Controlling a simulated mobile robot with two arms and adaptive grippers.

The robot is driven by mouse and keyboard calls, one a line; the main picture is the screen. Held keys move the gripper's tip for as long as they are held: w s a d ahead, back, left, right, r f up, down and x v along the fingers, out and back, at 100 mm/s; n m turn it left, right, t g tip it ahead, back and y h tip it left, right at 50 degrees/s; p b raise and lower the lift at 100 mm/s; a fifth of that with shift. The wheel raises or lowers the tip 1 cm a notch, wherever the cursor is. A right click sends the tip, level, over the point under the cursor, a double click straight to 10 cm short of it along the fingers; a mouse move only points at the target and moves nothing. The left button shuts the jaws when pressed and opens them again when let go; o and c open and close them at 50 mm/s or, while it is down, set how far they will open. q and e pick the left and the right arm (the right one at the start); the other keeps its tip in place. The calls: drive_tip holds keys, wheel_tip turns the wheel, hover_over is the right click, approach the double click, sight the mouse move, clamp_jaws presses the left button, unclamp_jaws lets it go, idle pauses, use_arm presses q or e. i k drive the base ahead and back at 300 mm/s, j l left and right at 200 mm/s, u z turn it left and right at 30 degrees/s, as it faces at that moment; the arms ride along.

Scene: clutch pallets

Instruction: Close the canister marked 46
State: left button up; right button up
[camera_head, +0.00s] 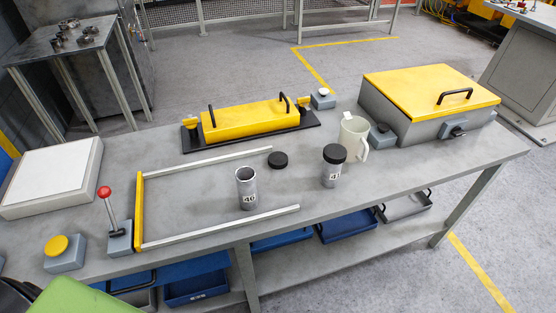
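An open grey canister (246,190) stands upright on the table between two light rails. Its label shows a two-digit number starting with 4; the second digit is blurred and could be 6 or 0. A loose black lid (278,160) lies flat on the table, behind and to the right of the open canister, apart from it. A second grey canister (332,174) stands upright further right with a black lid on top; its label starts with 4, and the rest is hard to read. Neither gripper can be made out in the head view.
A pale mug (352,138) stands close behind the lidded canister. A yellow-lidded box (430,98) is at the right, a yellow block with black handles (250,119) at the back. A red-knobbed lever (113,222), yellow button (61,250) and white-topped box (52,175) are left.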

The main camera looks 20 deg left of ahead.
sight(245, 176)
drive_tip(key=i+l+u, duration=0.15)
drive_tip(key=l, duration=0.15)
drive_tip(key=i+l+u, duration=0.2)
drive_tip(key=l+u, duration=0.15)
drive_tip(key=l, duration=0.3)
drive_tip(key=i+l+u, duration=0.15)
drive_tip(key=l, duration=0.2)
